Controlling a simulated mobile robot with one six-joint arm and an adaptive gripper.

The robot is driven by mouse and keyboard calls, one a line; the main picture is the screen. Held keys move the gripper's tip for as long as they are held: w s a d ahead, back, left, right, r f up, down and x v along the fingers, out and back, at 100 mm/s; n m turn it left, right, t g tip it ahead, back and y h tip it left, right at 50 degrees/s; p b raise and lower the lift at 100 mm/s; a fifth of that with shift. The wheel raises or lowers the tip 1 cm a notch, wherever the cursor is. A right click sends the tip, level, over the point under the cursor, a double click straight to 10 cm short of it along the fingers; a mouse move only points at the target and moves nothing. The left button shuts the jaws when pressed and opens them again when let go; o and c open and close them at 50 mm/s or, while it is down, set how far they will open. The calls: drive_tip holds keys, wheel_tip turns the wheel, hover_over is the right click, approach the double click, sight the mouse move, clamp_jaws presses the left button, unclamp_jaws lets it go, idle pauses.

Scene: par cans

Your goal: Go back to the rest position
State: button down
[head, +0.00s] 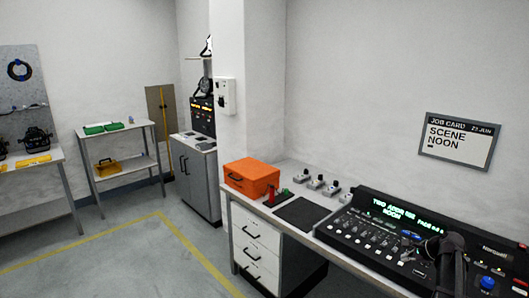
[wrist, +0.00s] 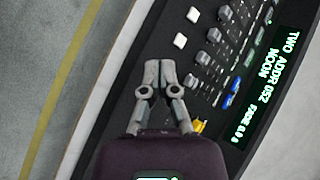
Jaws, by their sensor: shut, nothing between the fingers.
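My gripper (wrist: 160,75) shows in the wrist view with its two grey fingers shut together and nothing between them. It is over the near edge of the black lighting console (wrist: 228,75), beside its faders and buttons. I cannot tell whether the fingertips touch the console. In the head view the console (head: 365,236) stands at the lower right, its green display reading "TWO ADDR", "NOON" and a page number. My dark arm covers part of the console's right side there.
A job card (head: 460,140) on the wall reads "SCENE NOON". The bench also holds an orange case (head: 251,178), a dark mat (head: 302,213) and several small grey devices (head: 316,181). Benches stand along the far left. The floor (head: 120,255) at left is clear, with yellow lines.

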drive_tip(key=s+a+n+g+h+p, duration=0.1)
drive_tip(key=s+a+n, duration=0.4)
drive_tip(key=a, duration=0.7)
drive_tip(key=s+a+f+n+g+h, duration=0.1)
drive_tip(key=s+a+n+g, duration=0.2)
drive_tip(key=a, duration=0.9)
drive_tip(key=s+a+n+g+h+p, duration=0.1)
drive_tip(key=s+a+n+g, duration=0.2)
drive_tip(key=s+a+n, duration=0.6)
drive_tip(key=a+n, duration=0.2)
drive_tip(key=a, duration=0.1)
drive_tip(key=shift+a+f+n+h+p, duration=0.25)
drive_tip(key=shift+a+n+h+p, duration=0.05)
drive_tip(key=shift+a+h+p, duration=0.1)
